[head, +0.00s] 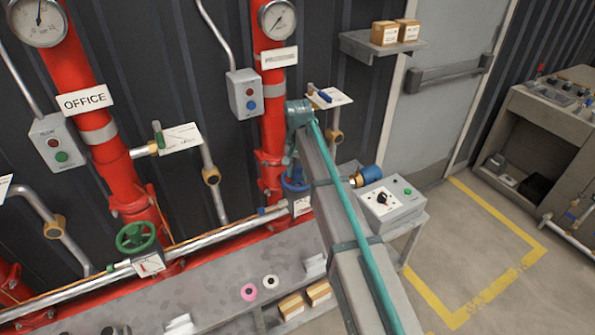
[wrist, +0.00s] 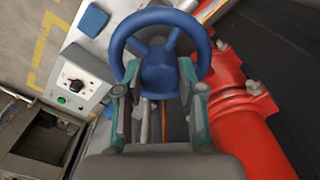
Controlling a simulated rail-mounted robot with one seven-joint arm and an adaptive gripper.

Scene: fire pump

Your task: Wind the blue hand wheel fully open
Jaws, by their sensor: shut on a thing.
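The blue hand wheel (wrist: 203,38) fills the upper middle of the wrist view, with its rim, spokes and hub showing. My gripper (wrist: 160,78) reaches up to it from below, one finger on each side of its lower part. The jaws are shut on the wheel; the exact contact is partly hidden by the fingers. In the head view the wheel (head: 295,184) shows in part on the right-hand red pipe's fitting, beside my arm. My arm covers the fingers there.
A green hand wheel (head: 136,237) sits on the left pipe. A grey control box (head: 390,205) stands right of my arm and shows in the wrist view (wrist: 75,85). A red flanged pipe (wrist: 250,125) is close on the gripper's right.

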